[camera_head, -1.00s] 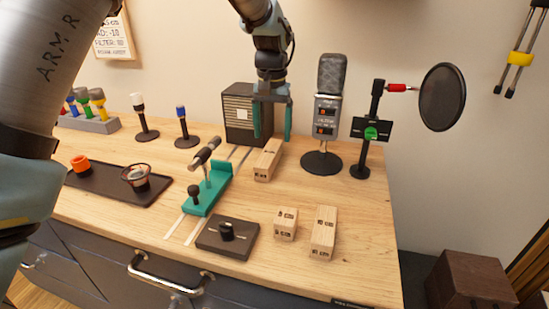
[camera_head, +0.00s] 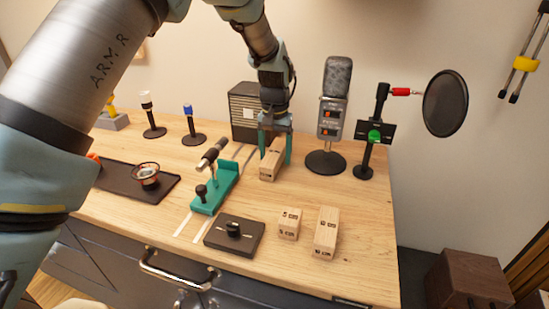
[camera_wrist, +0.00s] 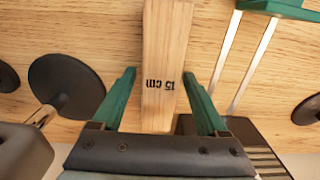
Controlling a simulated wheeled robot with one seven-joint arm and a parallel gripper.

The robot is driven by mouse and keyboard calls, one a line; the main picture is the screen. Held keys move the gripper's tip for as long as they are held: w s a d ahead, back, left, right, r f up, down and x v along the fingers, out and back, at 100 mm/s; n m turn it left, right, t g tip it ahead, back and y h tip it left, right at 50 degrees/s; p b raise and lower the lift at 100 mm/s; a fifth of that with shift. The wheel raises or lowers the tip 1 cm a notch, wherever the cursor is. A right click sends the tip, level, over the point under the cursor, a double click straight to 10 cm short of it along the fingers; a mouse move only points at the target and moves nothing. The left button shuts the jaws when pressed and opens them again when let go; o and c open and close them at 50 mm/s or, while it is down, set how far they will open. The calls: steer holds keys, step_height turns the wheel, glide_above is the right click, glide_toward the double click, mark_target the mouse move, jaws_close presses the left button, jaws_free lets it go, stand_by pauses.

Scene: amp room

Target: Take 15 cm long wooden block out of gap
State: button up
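The wooden block marked 15 cm (camera_wrist: 165,60) lies on the wooden table; it also shows in the head view (camera_head: 271,164), to the right of the green fixture. My gripper (camera_head: 275,152) is open above the block's far end. In the wrist view, its two green fingers (camera_wrist: 158,76) stand on either side of the block, apart from its sides. I cannot make out a gap that encloses the block. The green fixture (camera_head: 214,190) with a black knob and lever stands to the left, on two pale rails.
A microphone (camera_head: 333,105) and a pop-filter stand (camera_head: 367,150) are right of my gripper; a dark slatted box (camera_head: 243,95) is behind left. A short block (camera_head: 289,224), a longer block (camera_head: 325,232) and a black knob box (camera_head: 234,236) are in front.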

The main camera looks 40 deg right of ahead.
jaws_close()
stand_by(0.4)
steer(key=shift+r, duration=0.1)
